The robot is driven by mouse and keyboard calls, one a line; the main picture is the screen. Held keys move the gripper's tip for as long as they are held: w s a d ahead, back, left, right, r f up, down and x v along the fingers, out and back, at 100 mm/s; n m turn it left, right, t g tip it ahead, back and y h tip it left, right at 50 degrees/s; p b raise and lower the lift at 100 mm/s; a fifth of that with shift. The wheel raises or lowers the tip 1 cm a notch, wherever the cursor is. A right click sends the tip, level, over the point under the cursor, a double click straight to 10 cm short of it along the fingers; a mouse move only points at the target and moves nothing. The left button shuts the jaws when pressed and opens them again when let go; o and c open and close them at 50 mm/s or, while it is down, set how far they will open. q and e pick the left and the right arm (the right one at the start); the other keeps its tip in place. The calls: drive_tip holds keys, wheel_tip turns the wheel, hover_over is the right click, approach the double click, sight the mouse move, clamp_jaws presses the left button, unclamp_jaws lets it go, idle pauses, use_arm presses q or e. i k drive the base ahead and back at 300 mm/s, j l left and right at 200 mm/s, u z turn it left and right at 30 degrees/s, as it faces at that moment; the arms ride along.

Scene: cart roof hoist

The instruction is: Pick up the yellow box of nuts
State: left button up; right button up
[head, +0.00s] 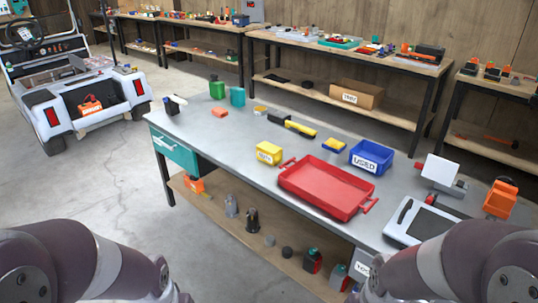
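The yellow box of nuts (269,152) is a small open bin with a white label on its front, which seems to read NUTS. It stands upright on the grey workbench (215,140), near its front edge, just left of the red tray's left handle. Its contents are too small to make out. My two arms show at the lower left and lower right corners, well short of the box. Both grippers are out of view below the picture.
A large red tray (291,183) lies right of the box, with a blue bin (371,158) marked USED behind it. A yellow-and-black tool (301,128) lies behind the box. Bare bench lies left of the box. A teal drawer (176,156) hangs under the bench's left end.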

sight(270, 154)
drive_tip(key=i+z, duration=0.1)
drive_tip(key=z, duration=0.25)
drive_tip(key=i+j+z, duration=0.1)
drive_tip(key=z, duration=0.3)
drive_tip(key=i+j+z, duration=0.1)
drive_tip(key=z, duration=0.25)
drive_tip(key=i+j+z, duration=0.1)
drive_tip(key=j, duration=0.25)
drive_tip(key=i+j+z, duration=0.1)
drive_tip(key=i+j, duration=0.15)
drive_tip(key=j, duration=0.15)
drive_tip(key=i+j+z, duration=0.1)
drive_tip(key=j, duration=0.3)
drive_tip(key=i+j+z, duration=0.1)
drive_tip(key=i+j, duration=0.15)
drive_tip(key=j, duration=0.15)
drive_tip(key=i+j+z, duration=0.1)
drive_tip(key=j, duration=0.3)
drive_tip(key=i+j+z, duration=0.1)
drive_tip(key=j, duration=0.35)
drive_tip(key=i+j+z, duration=0.1)
drive_tip(key=j, duration=0.35)
drive_tip(key=i, duration=0.05)
